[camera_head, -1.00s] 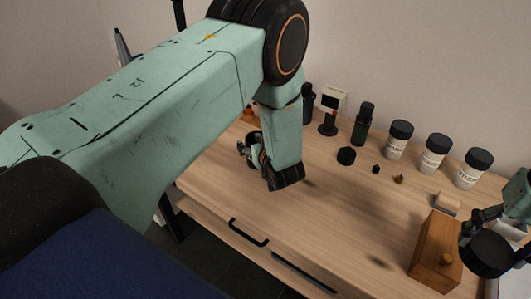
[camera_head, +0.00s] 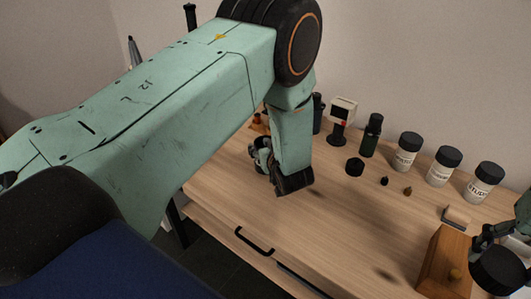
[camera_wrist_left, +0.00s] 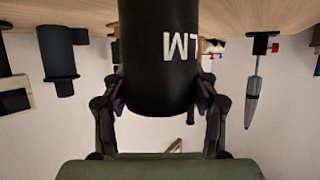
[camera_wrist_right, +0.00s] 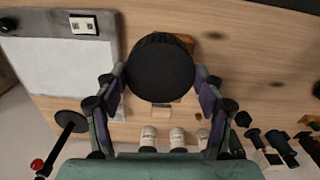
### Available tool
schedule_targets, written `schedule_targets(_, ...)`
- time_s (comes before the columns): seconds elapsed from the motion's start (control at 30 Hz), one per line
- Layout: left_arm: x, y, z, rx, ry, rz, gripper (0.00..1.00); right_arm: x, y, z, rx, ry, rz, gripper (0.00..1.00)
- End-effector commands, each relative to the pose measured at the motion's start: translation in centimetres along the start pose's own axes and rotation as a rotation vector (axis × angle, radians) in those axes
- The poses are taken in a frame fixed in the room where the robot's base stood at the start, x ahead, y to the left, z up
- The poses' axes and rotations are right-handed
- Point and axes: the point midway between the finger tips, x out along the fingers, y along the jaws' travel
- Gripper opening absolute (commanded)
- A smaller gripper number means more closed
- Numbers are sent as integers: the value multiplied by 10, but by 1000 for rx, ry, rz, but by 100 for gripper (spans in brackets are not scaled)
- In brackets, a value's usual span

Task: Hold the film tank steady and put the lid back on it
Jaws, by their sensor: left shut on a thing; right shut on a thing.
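The film tank (camera_wrist_left: 158,55) is a black cylinder with white letters, seen close up in the left wrist view. My left gripper (camera_wrist_left: 162,92) is shut around its sides, and the tank stands on the wooden table. In the head view my left arm hides most of the tank, with the gripper low at the table (camera_head: 272,172). The lid (camera_wrist_right: 160,68) is a round black disc with a ridged rim. My right gripper (camera_wrist_right: 160,82) is shut on it. In the head view the lid (camera_head: 499,270) is at the right edge, beside a wooden box, far from the tank.
The wooden box (camera_head: 440,262) with a round knob stands left of the lid. Several white jars with black caps (camera_head: 408,153) line the back, beside a dark bottle (camera_head: 371,137) and small black pieces (camera_head: 355,167). The table between the two grippers is mostly clear.

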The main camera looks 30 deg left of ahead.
Motion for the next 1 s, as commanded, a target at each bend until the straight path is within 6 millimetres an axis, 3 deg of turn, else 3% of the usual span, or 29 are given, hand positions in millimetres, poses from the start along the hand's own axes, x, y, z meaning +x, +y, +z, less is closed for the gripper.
schedule_targets(0.1, -11, 1, -28, -3, 6, 2, 17, -5, 0, 0, 0, 1, 0, 42)
schedule_targets(0.4, -29, 1, -71, -3, 5, 1, 17, -11, 0, 0, 0, 1, 0, 42)
schedule_targets(0.87, -32, 0, -78, -1, 4, 0, 17, -12, 0, 0, 0, 0, 0, 42)
schedule_targets(0.9, -32, 0, -78, -1, 4, 0, 57, -12, 0, 0, 0, 0, 0, 42)
schedule_targets(1.0, -32, 0, -78, -1, 4, 0, 49, -12, 0, 0, 0, 0, 0, 42)
